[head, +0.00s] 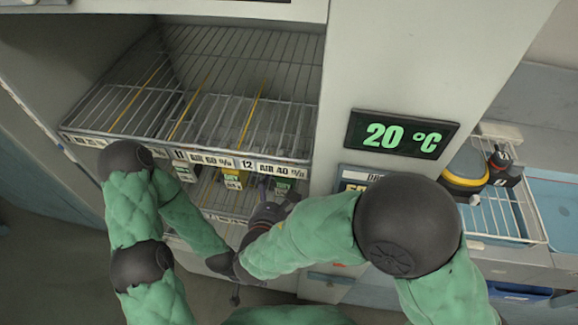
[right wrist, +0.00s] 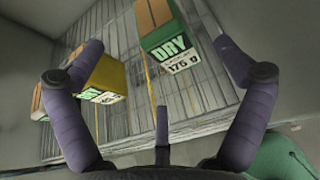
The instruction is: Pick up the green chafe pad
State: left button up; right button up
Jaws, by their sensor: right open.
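In the right wrist view a green block (right wrist: 162,38) with brown on its side and a label reading DRY stands on a wire shelf, ahead of the fingers. It looks like the green chafe pad. My right gripper (right wrist: 162,62) is open and empty, its purple-grey fingers spread wide and apart from the block. In the head view my right gripper (head: 277,207) is at the front of the lower shelf, near a green item (head: 284,186). My left arm comes in from the left; its gripper is mostly hidden behind my right wrist.
A yellow block (right wrist: 108,80) stands left of the green one; it also shows in the head view (head: 231,180). The upper wire rack (head: 220,95) is empty and overhangs the lower shelf. A display (head: 400,134) reads 20 °C. A side rack (head: 497,215) holds a yellow-and-black item (head: 465,172).

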aim_at(281, 183)
jog(key=b+x, duration=0.1)
jog(key=x, duration=0.4)
jog(key=shift+w+f, duration=0.2)
jog(key=shift+w, duration=0.05)
jog(key=b+x, duration=0.1)
jog(key=x, duration=0.1)
jog(key=b+x, duration=0.1)
jog(key=x, duration=0.1)
jog(key=shift+w+a+f, duration=0.1)
jog(key=shift+w+f, duration=0.15)
jog(key=shift+f, duration=0.15)
jog(key=shift+w, duration=0.25)
jog(key=shift+c, duration=0.3)
jog(key=shift+r, duration=0.1)
jog(key=c, duration=1.5)
